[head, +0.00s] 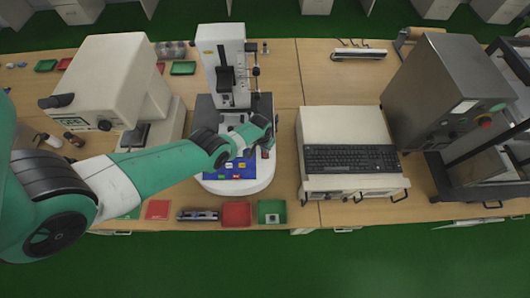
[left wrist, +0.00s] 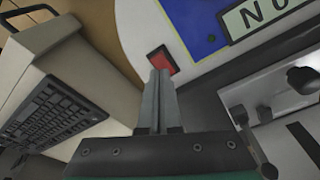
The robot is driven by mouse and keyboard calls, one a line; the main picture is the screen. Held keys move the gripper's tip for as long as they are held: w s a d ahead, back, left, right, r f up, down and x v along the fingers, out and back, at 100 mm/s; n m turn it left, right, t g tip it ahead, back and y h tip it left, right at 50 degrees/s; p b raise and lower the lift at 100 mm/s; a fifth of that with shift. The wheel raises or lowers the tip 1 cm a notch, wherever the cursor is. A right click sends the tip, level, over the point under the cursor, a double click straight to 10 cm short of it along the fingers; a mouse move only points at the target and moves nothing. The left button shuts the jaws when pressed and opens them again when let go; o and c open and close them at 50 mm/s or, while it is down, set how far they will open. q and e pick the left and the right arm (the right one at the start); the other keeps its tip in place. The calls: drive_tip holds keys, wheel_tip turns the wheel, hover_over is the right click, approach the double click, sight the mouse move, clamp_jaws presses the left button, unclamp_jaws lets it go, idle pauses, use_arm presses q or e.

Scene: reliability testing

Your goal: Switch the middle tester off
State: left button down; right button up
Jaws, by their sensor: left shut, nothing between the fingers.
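The middle tester (head: 222,50) is a white upright machine on a grey and white base with a blue panel (head: 236,172) at its front. My left gripper (head: 266,143) is over the right side of that base. In the left wrist view the gripper (left wrist: 160,74) is shut and empty. Its fingertips overlap the lower edge of a red switch (left wrist: 161,59) on the white base. I cannot tell whether they touch it, or which way the switch is set. The blue panel (left wrist: 193,22) is beside the switch. My right gripper is not in view.
A light box with a black keyboard (head: 350,158) stands to the right of the tester. A white machine (head: 105,75) is at left and a grey metal tester (head: 445,85) at right. Red (head: 236,214) and green trays (head: 272,204) lie along the front edge.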

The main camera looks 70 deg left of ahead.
sight(265, 155)
use_arm(q)
drive_tip(key=shift+f+b, duration=1.3)
drive_tip(key=shift+f, duration=0.05)
idle(0.5)
drive_tip(key=shift+r, duration=0.1)
wheel_tip(265, 155, up, 7)
drive_tip(key=p, duration=0.7)
